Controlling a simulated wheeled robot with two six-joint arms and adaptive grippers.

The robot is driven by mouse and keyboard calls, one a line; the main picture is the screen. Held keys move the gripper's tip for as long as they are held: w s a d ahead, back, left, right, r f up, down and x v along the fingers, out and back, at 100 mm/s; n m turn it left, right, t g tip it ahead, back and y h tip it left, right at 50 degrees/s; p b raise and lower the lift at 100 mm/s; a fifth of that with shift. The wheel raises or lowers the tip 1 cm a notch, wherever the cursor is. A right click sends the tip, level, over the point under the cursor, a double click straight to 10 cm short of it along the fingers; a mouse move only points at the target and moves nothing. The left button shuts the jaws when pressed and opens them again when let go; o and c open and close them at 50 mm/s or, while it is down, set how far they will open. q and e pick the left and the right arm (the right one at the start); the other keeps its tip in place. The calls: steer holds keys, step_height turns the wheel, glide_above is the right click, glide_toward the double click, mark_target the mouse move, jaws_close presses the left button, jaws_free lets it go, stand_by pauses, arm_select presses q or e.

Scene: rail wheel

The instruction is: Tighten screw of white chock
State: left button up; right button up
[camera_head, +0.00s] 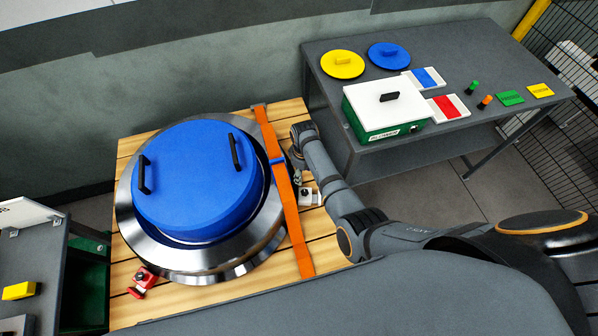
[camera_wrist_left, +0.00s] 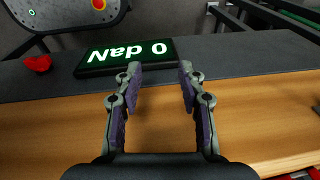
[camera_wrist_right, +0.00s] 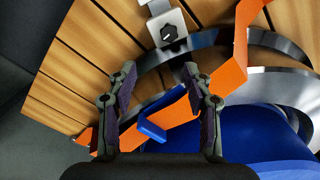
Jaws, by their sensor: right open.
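The white chock (camera_head: 308,196) sits on the wooden pallet at the right side of the rail wheel (camera_head: 195,262). In the right wrist view the white chock (camera_wrist_right: 168,30) shows a black screw knob on top, ahead of the fingertips. My right gripper (camera_head: 297,178) hangs just above and beside it, pointing down near the orange strap. In its wrist view my right gripper (camera_wrist_right: 160,78) is open and empty, its fingers apart from the knob. My left gripper shows only in its wrist view (camera_wrist_left: 158,75), open and empty over a wooden surface.
A red chock (camera_head: 142,283) sits at the wheel's lower left. A blue lid (camera_head: 195,185) covers the wheel. An orange strap (camera_head: 287,200) with a blue buckle crosses its right side. A table (camera_head: 440,150) at the back right holds a green box (camera_head: 385,112) and small items.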

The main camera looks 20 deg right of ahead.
mark_target(305, 192)
arm_select(q)
steer(key=s+f+g+b, duration=0.1)
steer(key=s+f+b, duration=0.25)
steer(key=s, duration=0.65)
arm_select(e)
steer(key=s+f, duration=0.1)
steer(key=s, duration=0.1)
steer(key=s+f, duration=0.1)
steer(key=shift+s+d, duration=0.1)
steer(key=shift+s, duration=0.25)
steer(key=shift+w+f+b, duration=0.2)
steer(key=shift+f+b, duration=0.2)
steer(key=shift+f, duration=0.15)
steer(key=shift+w+f+b, duration=0.15)
steer(key=shift+f+b, duration=0.25)
steer(key=shift+f, duration=0.1)
steer(key=f+b, duration=0.3)
steer(key=w+f+b, duration=0.1)
steer(key=f+b, duration=0.1)
steer(key=shift+d, duration=0.1)
steer(key=shift+s+f+b, duration=0.15)
steer(key=shift+s+b, duration=0.1)
steer(key=shift+b, duration=0.2)
jaws_close()
arm_select(q)
steer(key=w+f, duration=0.5)
steer(key=f, duration=0.2)
steer(key=shift+w+f+t, duration=0.15)
steer(key=shift+w+t, duration=0.15)
steer(key=shift+t, duration=0.1)
